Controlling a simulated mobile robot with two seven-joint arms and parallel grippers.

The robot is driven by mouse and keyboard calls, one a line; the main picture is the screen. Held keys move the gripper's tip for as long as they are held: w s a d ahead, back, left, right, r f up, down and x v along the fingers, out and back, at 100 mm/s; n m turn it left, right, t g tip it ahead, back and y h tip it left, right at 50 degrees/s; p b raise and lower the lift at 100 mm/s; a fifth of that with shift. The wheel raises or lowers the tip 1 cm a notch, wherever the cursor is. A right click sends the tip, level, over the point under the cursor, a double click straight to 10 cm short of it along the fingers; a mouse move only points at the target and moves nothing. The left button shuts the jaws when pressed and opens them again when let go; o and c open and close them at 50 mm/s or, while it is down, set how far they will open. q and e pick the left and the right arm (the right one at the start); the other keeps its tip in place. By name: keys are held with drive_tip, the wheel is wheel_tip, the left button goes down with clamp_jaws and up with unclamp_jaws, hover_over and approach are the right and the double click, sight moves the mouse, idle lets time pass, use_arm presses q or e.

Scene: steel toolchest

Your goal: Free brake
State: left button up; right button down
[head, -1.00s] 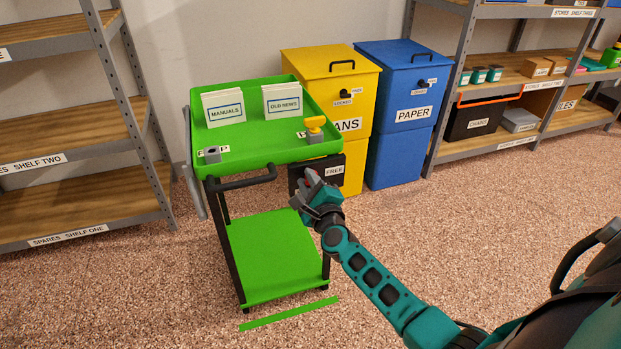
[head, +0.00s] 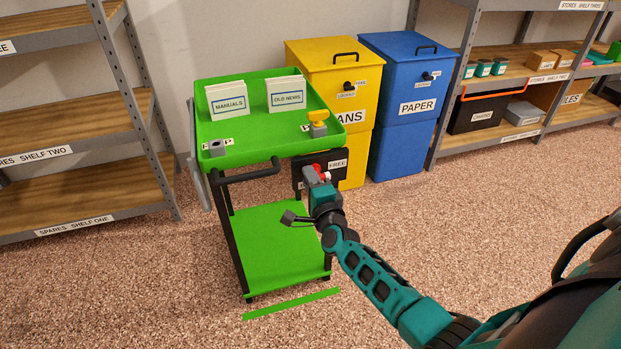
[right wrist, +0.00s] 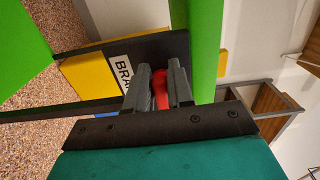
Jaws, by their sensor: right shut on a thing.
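The green cart (head: 245,157) has a black brake panel (head: 302,163) at its right front, with a white label (head: 337,163) reading FREE. In the right wrist view, a partly hidden label (right wrist: 121,66) starts with BRA. A red brake lever (head: 317,168) sticks out of the panel. My right gripper (head: 319,178) is at the panel, shut on this lever. The right wrist view shows the red lever (right wrist: 160,92) between the two grey fingers. The gripper hides part of the panel and lever. My left gripper is not in view.
The cart's tray holds MANUALS (head: 228,103) and OLD NEWS (head: 286,96) items and a yellow knob (head: 318,116). A yellow bin (head: 325,62) and a blue bin (head: 400,75) stand behind. A green floor strip (head: 291,303) lies before the cart. Shelves (head: 80,193) stand left.

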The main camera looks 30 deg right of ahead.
idle(0.4)
drive_tip(key=c, duration=1.1)
unclamp_jaws()
drive_tip(key=shift+s, duration=0.1)
drive_tip(key=p+v, duration=0.2)
drive_tip(key=v, duration=1.1)
drive_tip(key=shift+p, duration=0.4)
